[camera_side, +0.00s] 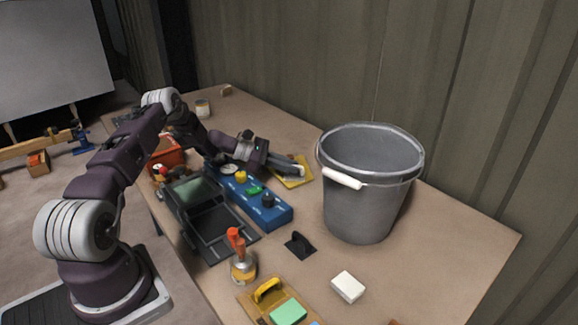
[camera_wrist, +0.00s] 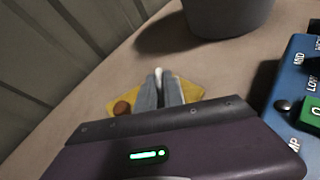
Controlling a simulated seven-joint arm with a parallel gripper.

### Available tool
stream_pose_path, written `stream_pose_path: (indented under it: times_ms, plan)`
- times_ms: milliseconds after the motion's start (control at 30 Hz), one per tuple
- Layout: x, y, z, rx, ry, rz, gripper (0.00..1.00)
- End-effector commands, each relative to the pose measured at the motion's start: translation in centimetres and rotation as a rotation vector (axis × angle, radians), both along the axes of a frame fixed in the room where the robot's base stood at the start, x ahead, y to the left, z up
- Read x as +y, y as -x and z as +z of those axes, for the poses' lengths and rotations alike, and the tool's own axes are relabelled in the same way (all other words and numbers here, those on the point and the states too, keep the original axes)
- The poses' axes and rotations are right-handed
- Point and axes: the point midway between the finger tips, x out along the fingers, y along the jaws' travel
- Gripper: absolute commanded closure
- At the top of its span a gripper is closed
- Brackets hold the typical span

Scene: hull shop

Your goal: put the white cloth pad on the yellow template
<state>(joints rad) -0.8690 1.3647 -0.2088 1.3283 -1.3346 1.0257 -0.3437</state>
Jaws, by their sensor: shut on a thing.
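The yellow template (camera_side: 305,181) lies flat on the bench, left of the grey bucket. It also shows in the wrist view (camera_wrist: 190,91), partly hidden behind my fingers. My gripper (camera_side: 297,171) is over the template. In the wrist view my gripper (camera_wrist: 160,80) is shut on the white cloth pad (camera_wrist: 158,72), of which only a small white bit shows between the fingertips. Whether the pad touches the template cannot be told. A brown round thing (camera_wrist: 121,108) is on the template's left part in the wrist view.
The large grey bucket (camera_side: 362,205) stands right of the template. A blue control box (camera_side: 270,208) is to the left, beside a dark tray-like case (camera_side: 205,215). A white block (camera_side: 348,287), a black handled piece (camera_side: 299,245) and an orange-topped bottle (camera_side: 241,264) stand nearer.

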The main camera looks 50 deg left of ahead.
Motion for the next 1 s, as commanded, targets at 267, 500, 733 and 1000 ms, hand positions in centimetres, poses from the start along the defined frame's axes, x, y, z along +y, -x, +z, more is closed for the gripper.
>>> stream_pose_path:
  times_ms: [267, 500, 733, 1000]
  plan:
    - [0.0, 0.0, -0.2, 0.001, 0.001, 0.000, 0.67]
    - [0.0, 0.0, 0.2, 0.000, 0.000, 0.000, 0.67]
    - [2.9, 3.4, 1.8, 0.001, 0.000, 0.004, 0.67]
    - [4.5, 5.4, 2.9, 0.001, 0.001, 0.000, 0.67]
